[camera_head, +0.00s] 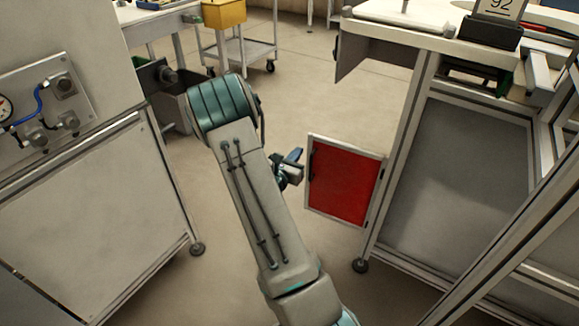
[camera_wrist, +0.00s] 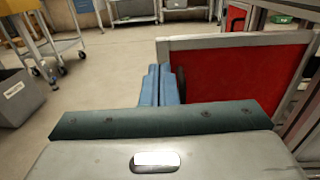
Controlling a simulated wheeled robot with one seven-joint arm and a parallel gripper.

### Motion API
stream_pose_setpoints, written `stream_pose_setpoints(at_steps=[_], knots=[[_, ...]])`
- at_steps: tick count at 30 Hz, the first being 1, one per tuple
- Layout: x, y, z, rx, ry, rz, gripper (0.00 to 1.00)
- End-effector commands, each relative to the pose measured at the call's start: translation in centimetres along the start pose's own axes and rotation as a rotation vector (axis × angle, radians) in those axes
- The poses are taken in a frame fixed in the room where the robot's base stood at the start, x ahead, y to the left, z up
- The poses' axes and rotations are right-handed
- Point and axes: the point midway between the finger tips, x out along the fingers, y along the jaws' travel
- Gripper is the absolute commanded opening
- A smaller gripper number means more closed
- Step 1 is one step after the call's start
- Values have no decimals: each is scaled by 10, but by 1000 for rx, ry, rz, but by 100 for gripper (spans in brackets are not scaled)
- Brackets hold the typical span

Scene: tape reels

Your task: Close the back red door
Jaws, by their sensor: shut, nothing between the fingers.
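The red door (camera_head: 343,182) stands swung open from the workbench frame, with a pale metal border and a dark handle at its left edge. In the wrist view the red door (camera_wrist: 250,72) fills the right side. My gripper (camera_head: 297,156) is beside the door's free left edge in the head view, partly hidden by my arm. In the wrist view its blue fingers (camera_wrist: 160,82) are together and empty, close to the door's left border near the dark handle. I cannot tell whether they touch it.
The grey-panelled workbench (camera_head: 455,170) is on the right. A cabinet with a gauge panel (camera_head: 75,200) is on the left. A grey bin (camera_wrist: 18,97) and a cart (camera_head: 240,52) stand farther back. The floor between is clear. Another red panel (camera_wrist: 236,18) shows behind the door.

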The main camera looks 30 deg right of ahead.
Motion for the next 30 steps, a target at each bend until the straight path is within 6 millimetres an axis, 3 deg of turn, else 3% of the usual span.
stream_pose_setpoints(at_steps=[3,10,30], knots=[[25,-1,-2,2,-2,-3,0],[54,0,-2,1,-1,-1,0],[62,8,1,1,0,-8,0]])
